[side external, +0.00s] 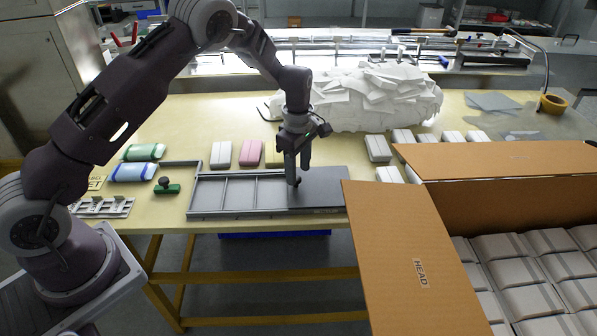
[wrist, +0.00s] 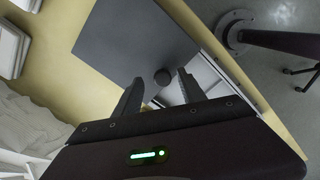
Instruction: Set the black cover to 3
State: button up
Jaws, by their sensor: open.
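The black cover (side external: 322,192) is a flat dark grey plate lying over the right end of a grey divided tray (side external: 238,212). The compartments left of it are uncovered. A round dark knob (wrist: 162,77) stands near one edge of the cover, which also shows in the wrist view (wrist: 125,35). My gripper (side external: 293,181) is open and points down at the knob. In the wrist view the knob appears between the two fingertips; contact cannot be told. No number 3 is readable on the tray.
A large open cardboard box (side external: 408,255) with white packs stands at the right front. A heap of white wrappers (side external: 375,98) lies behind my gripper. Green and blue packs (side external: 133,172), a green-based black-knobbed item (side external: 167,186) and a slotted grey rack (side external: 103,207) lie left of the tray.

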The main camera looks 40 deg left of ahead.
notch_tip(320, 180, up, 6)
jog(key=shift+f, duration=0.1)
jog(key=s+d+r+m+t+h, duration=0.1)
jog(key=s+r+m, duration=0.4)
jog(key=s+r, duration=0.4)
jog(key=s+d+r+m+t, duration=0.2)
jog(key=s+r+m, duration=0.3)
jog(key=r, duration=0.7)
jog(key=s+m+t+y, duration=0.1)
jog(key=s+m, duration=0.8)
jog(key=s, duration=1.1)
jog(key=shift+r+m+t, duration=0.15)
jog(key=shift+m+t, duration=0.25)
jog(key=shift+t, duration=0.4)
